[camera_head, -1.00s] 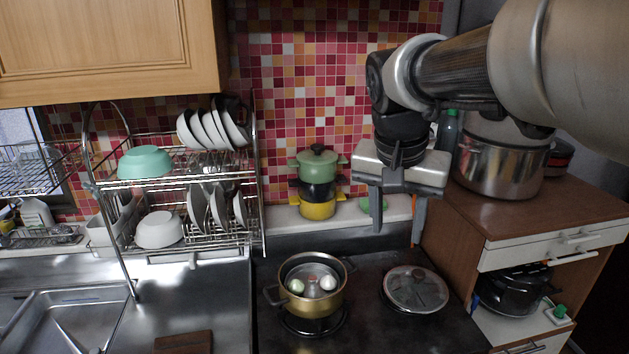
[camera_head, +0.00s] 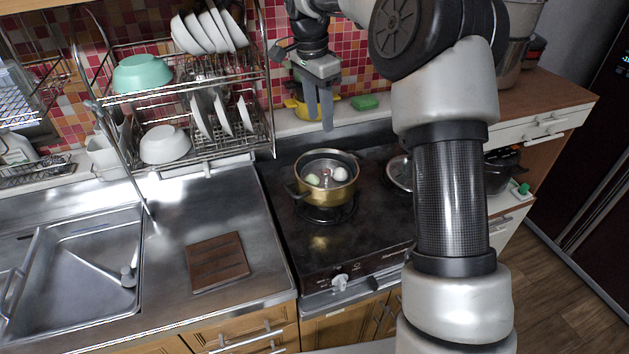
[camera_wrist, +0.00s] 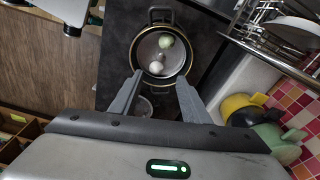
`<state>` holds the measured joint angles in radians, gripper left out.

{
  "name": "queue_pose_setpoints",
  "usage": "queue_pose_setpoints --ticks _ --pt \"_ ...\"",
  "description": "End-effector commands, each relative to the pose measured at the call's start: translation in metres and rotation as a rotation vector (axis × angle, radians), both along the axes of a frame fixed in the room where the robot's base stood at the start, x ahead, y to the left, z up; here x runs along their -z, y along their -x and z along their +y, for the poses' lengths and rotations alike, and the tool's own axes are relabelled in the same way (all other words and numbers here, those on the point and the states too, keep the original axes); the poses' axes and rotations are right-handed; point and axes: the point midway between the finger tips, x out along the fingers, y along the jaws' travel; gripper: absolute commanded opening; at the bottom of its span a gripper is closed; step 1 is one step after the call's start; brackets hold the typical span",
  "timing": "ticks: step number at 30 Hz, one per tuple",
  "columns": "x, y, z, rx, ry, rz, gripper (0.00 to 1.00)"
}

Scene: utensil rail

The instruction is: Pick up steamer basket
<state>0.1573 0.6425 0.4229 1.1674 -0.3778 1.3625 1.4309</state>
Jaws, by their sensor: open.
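The steamer basket (camera_head: 323,163) appears to be the metal insert inside the golden pot (camera_head: 326,194) on the stove. Its interior shows in the wrist view (camera_wrist: 147,48). A white egg-like item (camera_head: 341,173) and a pale green one (camera_head: 312,180) lie in it. My gripper (camera_head: 320,122) is open and empty, fingers pointing down, above and behind the pot. In the wrist view, its fingertips (camera_wrist: 160,76) appear over the pot's near rim. I cannot tell whether the basket is separate from the pot.
A dish rack (camera_head: 190,140) with bowls and plates stands left of the pot. A glass lid (camera_head: 399,172) lies on the stove to the right, partly hidden by my arm. A brown board (camera_head: 217,262) lies on the counter.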

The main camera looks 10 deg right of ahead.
Motion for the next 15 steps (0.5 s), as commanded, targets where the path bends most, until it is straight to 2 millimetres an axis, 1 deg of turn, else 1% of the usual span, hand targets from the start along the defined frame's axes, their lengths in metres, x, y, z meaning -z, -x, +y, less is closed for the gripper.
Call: queue_pose_setpoints --ticks 2,5,15 --pt "0.005 -0.002 -0.001 0.01 -0.002 0.003 0.42" --pt "0.019 -0.002 -0.002 0.014 -0.003 0.005 0.42" --pt "0.091 -0.005 -0.01 0.011 -0.004 0.006 0.42"
